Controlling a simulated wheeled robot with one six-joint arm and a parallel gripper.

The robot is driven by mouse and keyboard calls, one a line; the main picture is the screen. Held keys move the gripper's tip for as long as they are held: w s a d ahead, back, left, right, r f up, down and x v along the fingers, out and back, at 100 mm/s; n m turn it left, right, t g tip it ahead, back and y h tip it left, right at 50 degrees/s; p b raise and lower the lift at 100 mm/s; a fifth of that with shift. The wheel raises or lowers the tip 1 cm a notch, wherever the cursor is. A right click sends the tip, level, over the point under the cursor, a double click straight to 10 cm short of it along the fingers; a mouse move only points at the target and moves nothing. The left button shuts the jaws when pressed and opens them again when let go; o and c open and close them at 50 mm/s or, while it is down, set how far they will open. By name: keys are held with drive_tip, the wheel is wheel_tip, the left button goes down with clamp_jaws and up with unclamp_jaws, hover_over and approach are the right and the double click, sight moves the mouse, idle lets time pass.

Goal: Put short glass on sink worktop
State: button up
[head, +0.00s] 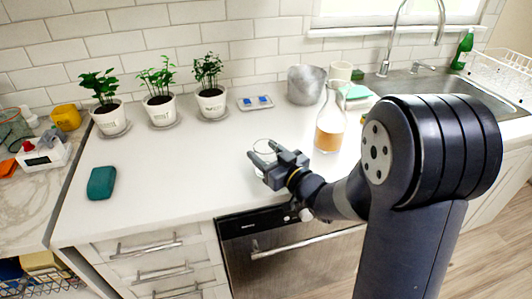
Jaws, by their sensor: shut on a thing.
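My gripper (263,154) is over the front part of the white sink worktop (180,180), left of the carafe. It is shut on a short clear glass (264,145), whose rim shows just above the fingers. The fingers and the gripper body hide much of the glass. I cannot tell whether its base touches the worktop.
A carafe of amber liquid (329,125) stands just right of my gripper. Potted plants (160,108), a small tray (256,103) and a metal pot (306,85) stand along the back. A teal item (101,183) lies at the left. The worktop between is clear.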

drive_tip(key=o, duration=1.1)
drive_tip(key=shift+o, duration=0.2)
drive_tip(key=shift+r, duration=0.15)
drive_tip(key=v, duration=1.2)
